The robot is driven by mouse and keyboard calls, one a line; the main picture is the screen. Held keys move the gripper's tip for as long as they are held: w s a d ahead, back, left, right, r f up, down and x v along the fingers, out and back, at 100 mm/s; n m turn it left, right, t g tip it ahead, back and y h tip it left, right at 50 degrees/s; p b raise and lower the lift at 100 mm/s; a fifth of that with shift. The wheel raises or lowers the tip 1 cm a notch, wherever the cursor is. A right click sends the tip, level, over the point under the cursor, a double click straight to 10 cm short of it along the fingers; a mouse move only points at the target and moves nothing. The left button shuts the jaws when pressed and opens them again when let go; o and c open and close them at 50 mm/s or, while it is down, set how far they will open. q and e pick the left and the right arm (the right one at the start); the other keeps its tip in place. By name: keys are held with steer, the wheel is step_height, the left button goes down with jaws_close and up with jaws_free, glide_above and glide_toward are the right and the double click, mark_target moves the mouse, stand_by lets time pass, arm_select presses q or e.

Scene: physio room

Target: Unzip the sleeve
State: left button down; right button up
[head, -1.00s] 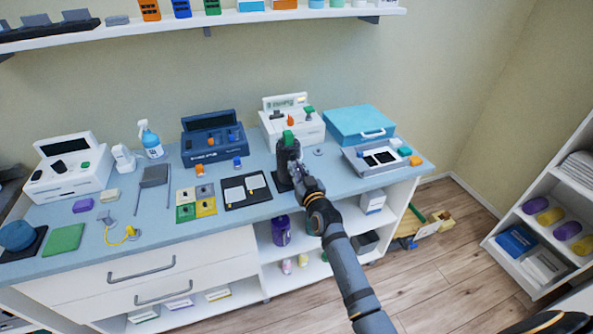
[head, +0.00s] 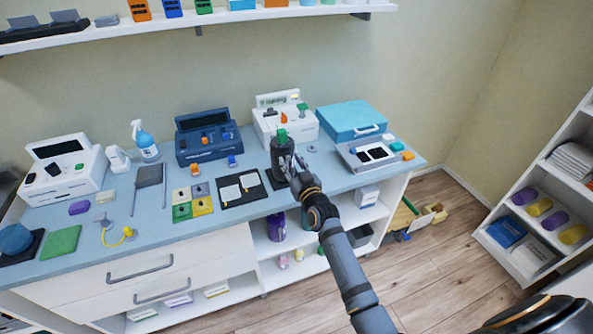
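A dark upright sleeve (head: 279,152) with a green piece at its top stands on the blue counter, in front of the white device. My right gripper (head: 296,170) is at the sleeve's right side, close against it. Its fingers are small and dark against the dark sleeve, so I cannot tell if they are shut on anything. A zip on the sleeve cannot be made out. My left gripper is not clearly visible; a dark arm part shows at the lower right corner.
The counter (head: 150,210) carries a white device (head: 285,125), a navy device (head: 203,146), a teal case (head: 350,121), a grey tray (head: 366,160) and a black mat with two white pads (head: 240,200). Shelves stand at right (head: 530,215). The wooden floor at right is mostly clear.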

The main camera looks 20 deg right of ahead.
steer(key=s, duration=1.1)
steer(key=shift+d, duration=0.25)
steer(key=s+d+f+g, duration=0.1)
steer(key=s+f+g, duration=0.25)
steer(key=f, duration=0.85)
steer(key=s+f+g, duration=0.2)
steer(key=s+f, duration=0.2)
steer(key=f, duration=0.7)
steer(key=s+d+f+g, duration=0.1)
steer(key=s+f+g, duration=0.25)
steer(key=f, duration=0.85)
steer(key=s+d+f+g, duration=0.2)
steer(key=s+f, duration=0.4)
steer(key=s, duration=0.5)
steer(key=s+d+f+g+h, duration=0.1)
steer(key=s+d+f+g, duration=0.1)
steer(key=s+f, duration=0.5)
steer(key=s+d+f+g, duration=0.1)
steer(key=s+f+g, duration=0.2)
steer(key=s, duration=1.3)
step_height(320, 180, down, 3)
steer(key=shift+d+f+g+h, duration=0.2)
steer(key=shift+d+g+h, duration=0.2)
